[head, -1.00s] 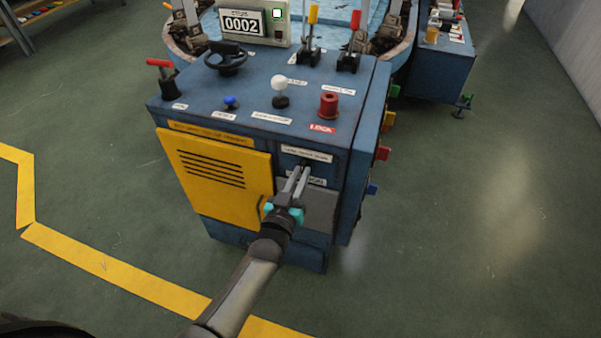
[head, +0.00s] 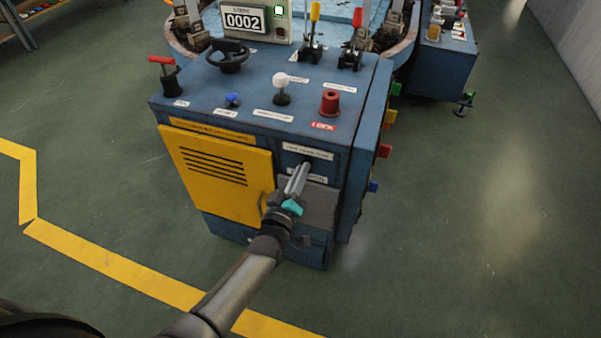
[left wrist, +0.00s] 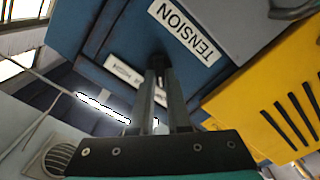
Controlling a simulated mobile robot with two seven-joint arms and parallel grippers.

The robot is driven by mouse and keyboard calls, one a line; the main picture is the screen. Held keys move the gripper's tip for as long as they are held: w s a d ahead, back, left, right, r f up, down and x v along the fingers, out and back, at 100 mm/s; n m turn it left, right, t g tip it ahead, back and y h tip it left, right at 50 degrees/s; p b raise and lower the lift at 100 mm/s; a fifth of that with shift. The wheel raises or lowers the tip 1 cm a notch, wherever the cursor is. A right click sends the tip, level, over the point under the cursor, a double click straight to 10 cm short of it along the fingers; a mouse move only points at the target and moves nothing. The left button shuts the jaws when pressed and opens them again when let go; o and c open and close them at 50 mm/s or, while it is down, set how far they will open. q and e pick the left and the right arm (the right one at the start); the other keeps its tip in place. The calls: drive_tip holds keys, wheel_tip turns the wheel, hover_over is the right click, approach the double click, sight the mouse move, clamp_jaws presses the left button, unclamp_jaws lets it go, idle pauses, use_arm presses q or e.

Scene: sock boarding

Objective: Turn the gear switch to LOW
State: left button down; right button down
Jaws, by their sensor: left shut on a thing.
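The gear switch (left wrist: 157,60) is a small dark part on the recessed front panel of the blue machine cabinet, mostly hidden by my fingers. My left gripper (head: 306,166) reaches it from the front and is shut on it; its fingers also show in the left wrist view (left wrist: 159,72). One label by the switch ends in HIGH (left wrist: 125,70); another reads TENSION (left wrist: 184,33) in the left wrist view. I cannot tell which position the switch points to. My right gripper is not in view.
A yellow vented door (head: 215,172) with a handle is just left of the gripper. The cabinet top (head: 250,85) carries a handwheel, levers and knobs. Coloured knobs stick out on the right side. The green floor (head: 470,240) is clear to the right.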

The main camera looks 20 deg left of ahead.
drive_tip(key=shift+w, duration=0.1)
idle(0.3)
use_arm(q)
drive_tip(key=c, duration=0.9)
unclamp_jaws()
drive_tip(key=shift+s, duration=0.15)
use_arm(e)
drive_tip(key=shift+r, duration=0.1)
use_arm(q)
drive_tip(key=s+p, duration=0.1)
drive_tip(key=s, duration=0.4)
drive_tip(key=s+p, duration=0.1)
drive_tip(key=s, duration=0.4)
drive_tip(key=s+p, duration=0.1)
drive_tip(key=s, duration=0.4)
drive_tip(key=shift+a+p, duration=0.25)
drive_tip(key=shift+p, duration=0.15)
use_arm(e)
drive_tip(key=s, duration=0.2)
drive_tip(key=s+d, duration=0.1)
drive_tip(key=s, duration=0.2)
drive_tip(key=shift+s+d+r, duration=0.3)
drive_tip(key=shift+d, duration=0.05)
